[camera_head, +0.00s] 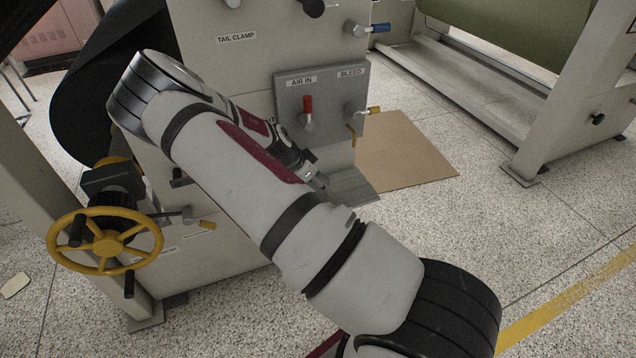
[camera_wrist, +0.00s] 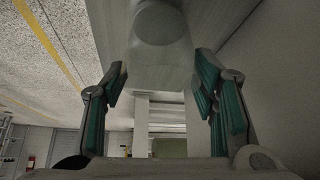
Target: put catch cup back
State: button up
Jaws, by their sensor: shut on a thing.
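In the wrist view, my gripper (camera_wrist: 160,78) has its teal-padded fingers on either side of a pale, translucent catch cup (camera_wrist: 158,58). It is shut on the cup, whose round end shows at the top of the picture. In the head view, my gripper (camera_head: 317,180) is beside the machine's front, below the AIR IN and BLEED panel (camera_head: 322,90) and by a grey ledge (camera_head: 352,188). The cup cannot be made out there. Where its holder is, I cannot tell.
A red lever (camera_head: 307,106) and a yellow-tipped bleed valve (camera_head: 373,110) stick out from the panel. A yellow handwheel (camera_head: 105,240) stands at the left. A brown sheet (camera_head: 405,155) lies on the floor right of the machine.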

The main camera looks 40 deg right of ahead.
jog(key=shift+f, duration=0.2)
jog(key=o, duration=1.1)
jog(key=shift+r, duration=0.1)
jog(key=shift+o, duration=0.2)
